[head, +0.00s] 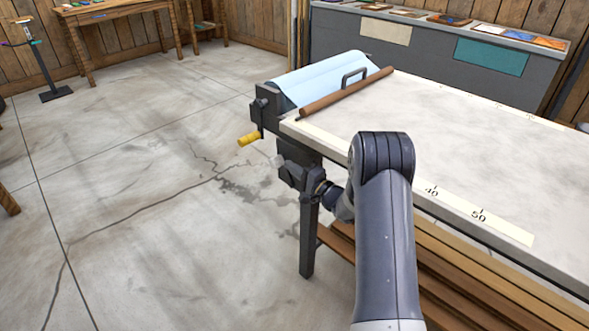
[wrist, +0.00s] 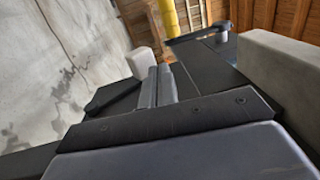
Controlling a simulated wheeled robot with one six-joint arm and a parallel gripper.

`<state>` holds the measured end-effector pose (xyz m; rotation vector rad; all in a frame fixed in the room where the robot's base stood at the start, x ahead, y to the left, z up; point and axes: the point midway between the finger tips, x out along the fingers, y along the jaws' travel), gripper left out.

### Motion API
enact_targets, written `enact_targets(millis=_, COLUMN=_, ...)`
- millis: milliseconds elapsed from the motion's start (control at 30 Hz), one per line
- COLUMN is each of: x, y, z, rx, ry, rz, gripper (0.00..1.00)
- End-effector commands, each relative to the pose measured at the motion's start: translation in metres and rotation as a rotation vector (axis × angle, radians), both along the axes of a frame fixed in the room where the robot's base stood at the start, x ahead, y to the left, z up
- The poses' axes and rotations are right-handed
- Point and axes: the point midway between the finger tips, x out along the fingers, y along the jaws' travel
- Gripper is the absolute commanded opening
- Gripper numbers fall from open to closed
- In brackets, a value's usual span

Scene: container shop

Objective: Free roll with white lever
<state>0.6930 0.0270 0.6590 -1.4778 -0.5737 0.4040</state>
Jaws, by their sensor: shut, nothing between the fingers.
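A light blue roll (head: 330,78) lies in a dark holder at the table's far left end. In the wrist view, a pale, blocky piece (wrist: 143,62) stands just beyond my fingertips; it looks like the white lever's end. Whether my fingers touch it I cannot tell. In the head view the lever is not clear, small and close to my gripper. My gripper (head: 297,172) is below the table's left corner, beside the holder, with its fingers shut and empty; the shut fingers also show in the wrist view (wrist: 158,82).
A yellow crank handle (head: 248,139) sticks out left of the holder. A brown bar with a handle (head: 345,92) lies across the pale tabletop (head: 450,125). A table leg (head: 308,240) and wooden shelf boards are below. The floor (head: 130,180) to the left is open.

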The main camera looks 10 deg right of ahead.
Motion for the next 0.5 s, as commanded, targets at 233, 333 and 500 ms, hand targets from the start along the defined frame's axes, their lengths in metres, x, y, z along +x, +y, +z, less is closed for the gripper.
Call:
enact_targets(millis=233, x=0.0002, y=0.0003, z=-0.0001, rx=0.000, ry=0.000, rz=0.000, gripper=0.00)
enact_targets(millis=333, x=0.0002, y=0.0003, z=-0.0001, rx=0.000, ry=0.000, rz=0.000, gripper=0.00)
enact_targets(millis=500, x=-0.0039, y=-0.0033, z=-0.0005, rx=-0.001, ry=0.002, rz=-0.001, gripper=0.00)
